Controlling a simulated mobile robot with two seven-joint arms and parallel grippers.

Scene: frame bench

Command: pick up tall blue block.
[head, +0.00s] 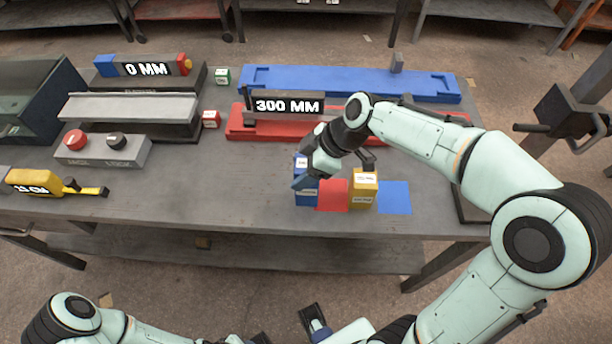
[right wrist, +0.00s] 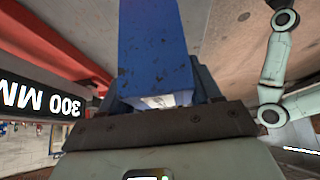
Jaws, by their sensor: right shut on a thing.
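The tall blue block (head: 306,193) stands on the bench at the left edge of a red square (head: 332,195). My right gripper (head: 308,178) is around its upper part and shut on it. In the right wrist view the blue block (right wrist: 155,50) fills the space between the fingers. I cannot tell whether its base touches the bench. My left gripper (head: 318,325) is low at the bottom edge of the head view, away from the bench; its jaw state is unclear.
A yellow block (head: 363,190) stands just right of the red square, with a blue square (head: 394,197) beyond it. Behind are a red rail (head: 235,122) with a 300 MM sign (head: 288,106) and a blue rail (head: 300,80). A button box (head: 103,151) and tape measure (head: 35,183) lie left.

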